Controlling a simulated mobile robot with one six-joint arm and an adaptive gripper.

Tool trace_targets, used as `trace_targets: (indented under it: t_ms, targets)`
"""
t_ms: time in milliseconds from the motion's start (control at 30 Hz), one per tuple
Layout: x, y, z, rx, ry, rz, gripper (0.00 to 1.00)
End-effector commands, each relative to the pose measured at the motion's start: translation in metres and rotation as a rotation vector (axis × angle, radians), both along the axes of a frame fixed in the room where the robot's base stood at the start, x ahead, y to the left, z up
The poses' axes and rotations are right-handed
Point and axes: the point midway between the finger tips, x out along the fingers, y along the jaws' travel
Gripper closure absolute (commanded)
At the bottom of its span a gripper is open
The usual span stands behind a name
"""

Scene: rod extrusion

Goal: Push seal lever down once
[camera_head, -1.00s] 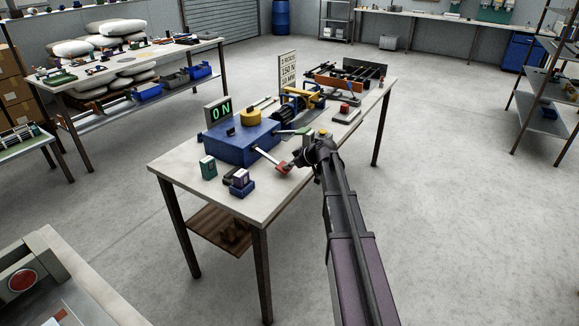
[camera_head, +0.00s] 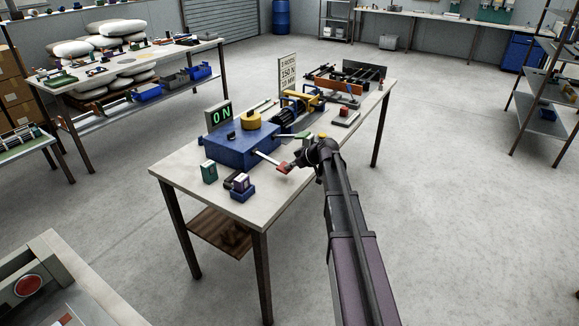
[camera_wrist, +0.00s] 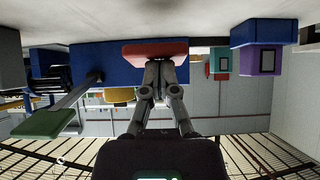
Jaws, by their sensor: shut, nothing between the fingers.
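A blue machine (camera_head: 232,148) on the workbench has a pale lever ending in a red handle (camera_head: 284,168). Another lever has a green handle (camera_head: 303,134). No label shows which is the seal lever. My gripper (camera_head: 301,163) is shut and empty, close to the red handle. The wrist view is upside down. There, the fingertips of my gripper (camera_wrist: 153,64) overlap the red handle (camera_wrist: 133,51); touching is not certain. The green handle (camera_wrist: 45,123) is off to the left, apart from the fingers.
A display (camera_head: 220,115) reads "ON". A sign (camera_head: 288,72) stands behind. A red-topped device (camera_head: 345,113) sits right. The floor right of the bench is clear.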

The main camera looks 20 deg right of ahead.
Motion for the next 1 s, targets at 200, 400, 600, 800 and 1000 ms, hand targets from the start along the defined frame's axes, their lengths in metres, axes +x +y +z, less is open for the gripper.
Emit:
trace_targets:
  t_ms: [200, 400, 600, 800, 1000]
  targets:
    - [-0.008, -0.007, 0.023, 0.002, -0.003, -0.002, 1.00]
    - [-0.033, -0.028, 0.039, 0.001, -0.003, -0.004, 1.00]
    - [-0.054, -0.047, 0.053, 0.002, -0.003, -0.004, 1.00]
    - [-0.066, -0.058, 0.060, 0.002, -0.005, -0.003, 1.00]
    - [-0.070, -0.062, 0.061, 0.003, -0.004, -0.002, 1.00]
